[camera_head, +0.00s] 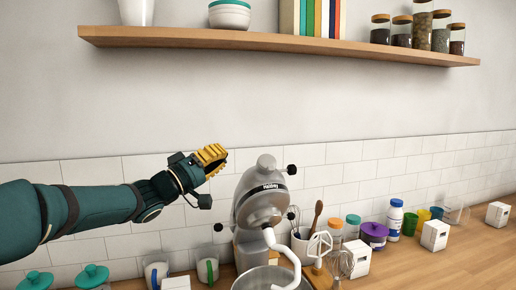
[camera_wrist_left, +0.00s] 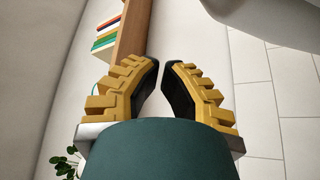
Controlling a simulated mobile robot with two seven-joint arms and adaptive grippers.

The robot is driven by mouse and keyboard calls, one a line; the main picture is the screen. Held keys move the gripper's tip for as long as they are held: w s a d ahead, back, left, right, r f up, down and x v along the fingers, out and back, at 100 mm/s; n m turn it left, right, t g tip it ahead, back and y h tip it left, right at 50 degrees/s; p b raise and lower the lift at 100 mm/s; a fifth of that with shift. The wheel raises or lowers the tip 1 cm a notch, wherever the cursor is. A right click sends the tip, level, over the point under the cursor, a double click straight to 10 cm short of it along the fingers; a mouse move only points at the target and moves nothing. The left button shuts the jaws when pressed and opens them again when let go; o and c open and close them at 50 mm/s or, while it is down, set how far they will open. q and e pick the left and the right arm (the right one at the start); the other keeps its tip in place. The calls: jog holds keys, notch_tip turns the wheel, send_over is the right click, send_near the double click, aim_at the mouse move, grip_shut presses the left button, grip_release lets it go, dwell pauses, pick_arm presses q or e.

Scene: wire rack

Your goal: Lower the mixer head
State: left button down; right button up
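The silver-grey stand mixer stands on the counter, its head (camera_head: 262,203) tilted up with a white hook-like attachment (camera_head: 284,248) below it. The metal bowl (camera_head: 270,279) is partly cut off at the bottom edge. My left gripper (camera_head: 220,160) is up and left of the mixer head, apart from it, in front of the wall. In the left wrist view its yellow-backed fingers (camera_wrist_left: 162,68) lean towards each other with a narrow gap and nothing between them. A smooth grey shape at the top right there looks like the mixer head (camera_wrist_left: 275,18). My right gripper is not in view.
A wooden shelf (camera_head: 280,40) with jars and books hangs above. A utensil crock (camera_head: 303,245), whisk (camera_head: 341,263), purple pot (camera_head: 374,234) and white bottle (camera_head: 395,218) stand right of the mixer. Mugs (camera_head: 207,268) and teal-lidded jars (camera_head: 92,277) stand left.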

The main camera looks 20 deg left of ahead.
pick_arm(q)
notch_tip(320, 180, up, 3)
send_over(255, 167)
jog(key=w+a, duration=0.2)
jog(key=a, duration=0.1)
jog(key=shift+w+d+r+p, duration=0.15)
jog(key=shift+r+p, duration=0.05)
jog(key=shift+p, duration=0.2)
jog(key=shift+s+d+f+b, duration=0.5)
jog(key=shift+d+f+b, duration=0.2)
jog(key=shift+d+f, duration=0.2)
jog(key=shift+s+d+f, duration=0.3)
jog(key=shift+s+d, duration=0.05)
jog(key=shift+s, duration=0.05)
jog(key=shift+f, duration=0.1)
